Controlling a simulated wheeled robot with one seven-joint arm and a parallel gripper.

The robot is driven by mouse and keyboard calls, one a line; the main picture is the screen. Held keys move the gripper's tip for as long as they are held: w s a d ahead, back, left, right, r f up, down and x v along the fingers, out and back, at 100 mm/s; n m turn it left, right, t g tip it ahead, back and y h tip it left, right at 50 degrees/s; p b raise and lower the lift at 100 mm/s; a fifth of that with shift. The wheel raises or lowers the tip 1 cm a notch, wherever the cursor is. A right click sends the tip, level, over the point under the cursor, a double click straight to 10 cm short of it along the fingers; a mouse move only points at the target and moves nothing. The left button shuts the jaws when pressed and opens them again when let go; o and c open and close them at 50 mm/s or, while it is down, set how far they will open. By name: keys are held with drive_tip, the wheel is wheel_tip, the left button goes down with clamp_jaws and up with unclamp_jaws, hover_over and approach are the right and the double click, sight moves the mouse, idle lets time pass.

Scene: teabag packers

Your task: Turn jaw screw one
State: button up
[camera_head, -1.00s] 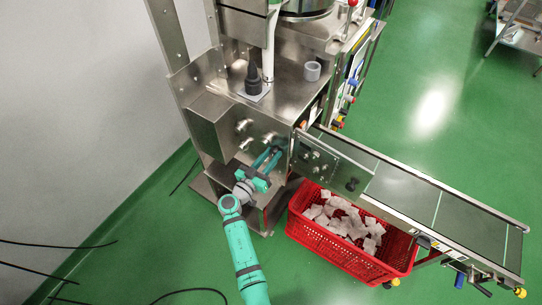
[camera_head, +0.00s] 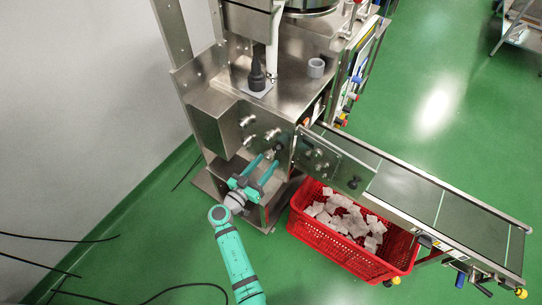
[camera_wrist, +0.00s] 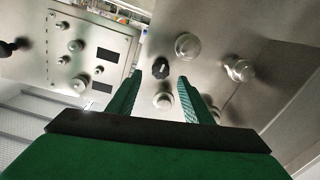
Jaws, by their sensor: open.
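The steel machine front (camera_head: 222,125) carries several round silver knobs (camera_head: 273,134); I cannot tell which is jaw screw one. My gripper (camera_head: 265,160) is open and empty in front of the lower part of this panel. In the wrist view, my gripper (camera_wrist: 160,77) has its two teal fingers apart. A silver knob (camera_wrist: 163,100) shows between the fingers, beyond them. Other silver knobs sit above (camera_wrist: 187,46) and to the right (camera_wrist: 240,69). No contact with any knob is visible.
A side plate with small knobs (camera_head: 319,159) stands right of the panel. The conveyor (camera_head: 405,192) runs out to the right. A red basket (camera_head: 310,232) with white teabags (camera_head: 345,215) stands on the floor beneath it. The floor at left is clear apart from black cables.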

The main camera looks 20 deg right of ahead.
drive_tip(key=v, duration=0.5)
drive_tip(key=shift+w, duration=0.1)
idle(0.4)
drive_tip(key=s+a+f+n+y, duration=0.2)
drive_tip(key=s+f+y, duration=0.1)
drive_tip(key=s+f, duration=0.3)
drive_tip(key=s+a+f+n+y, duration=0.2)
drive_tip(key=s+f+n+y, duration=0.15)
drive_tip(key=s+f, duration=0.25)
drive_tip(key=s+a+n+y, duration=0.2)
drive_tip(key=s+a+y, duration=0.3)
drive_tip(key=s, duration=0.6)
drive_tip(key=s+a+r+t+y, duration=0.1)
drive_tip(key=s+r+t, duration=0.1)
drive_tip(key=s+r, duration=0.5)
drive_tip(key=s+a+r+t+y, duration=0.1)
drive_tip(key=s+r, duration=0.7)
drive_tip(key=r, duration=0.8)
drive_tip(key=shift+s+t+y, duration=0.25)
drive_tip(key=shift+t+y, duration=0.1)
drive_tip(key=shift+t, duration=0.35)
